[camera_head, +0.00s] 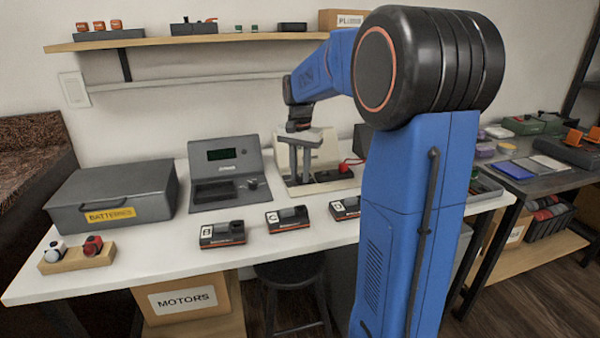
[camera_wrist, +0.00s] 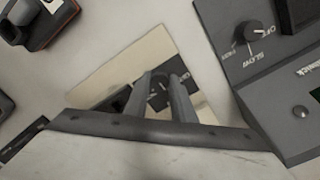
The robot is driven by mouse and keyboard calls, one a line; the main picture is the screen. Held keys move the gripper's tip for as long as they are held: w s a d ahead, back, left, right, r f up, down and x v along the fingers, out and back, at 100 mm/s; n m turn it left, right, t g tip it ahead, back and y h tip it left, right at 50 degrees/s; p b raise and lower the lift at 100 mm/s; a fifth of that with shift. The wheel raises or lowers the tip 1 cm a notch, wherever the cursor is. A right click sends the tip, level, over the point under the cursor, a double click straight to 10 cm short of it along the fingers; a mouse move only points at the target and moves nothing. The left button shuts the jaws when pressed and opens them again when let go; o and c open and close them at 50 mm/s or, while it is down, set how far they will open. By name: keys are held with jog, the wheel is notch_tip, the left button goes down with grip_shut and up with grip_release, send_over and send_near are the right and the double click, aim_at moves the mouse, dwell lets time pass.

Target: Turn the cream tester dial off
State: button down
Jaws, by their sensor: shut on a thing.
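The cream tester (camera_head: 327,153) stands on the white table, partly hidden behind my arm in the head view. Its cream base also shows in the wrist view (camera_wrist: 128,58). My gripper (camera_head: 299,179) points down over the tester's front left. In the wrist view my gripper (camera_wrist: 161,84) has its two fingers on either side of the dark dial (camera_wrist: 158,98) and is shut on it. In the head view the fingers hide the dial.
A grey tester (camera_head: 226,172) with its own dial (camera_wrist: 247,33) stands left of the cream one. Several small lettered units, including B (camera_head: 222,234) and C (camera_head: 287,218), line the front. A grey batteries box (camera_head: 112,200) is at left. A red part (camera_head: 346,167) is right of my gripper.

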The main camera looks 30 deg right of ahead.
aim_at(301, 177)
jog(key=n, duration=0.5)
jog(key=shift+n, duration=0.4)
jog(key=n, duration=0.5)
jog(key=shift+d, duration=0.1)
jog(key=shift+n, duration=0.4)
jog(key=c, duration=1.5)
grip_release()
jog(key=shift+r, duration=0.1)
notch_tip(301, 177, up, 17)
jog(key=shift+r, duration=0.1)
jog(key=shift+s, duration=0.1)
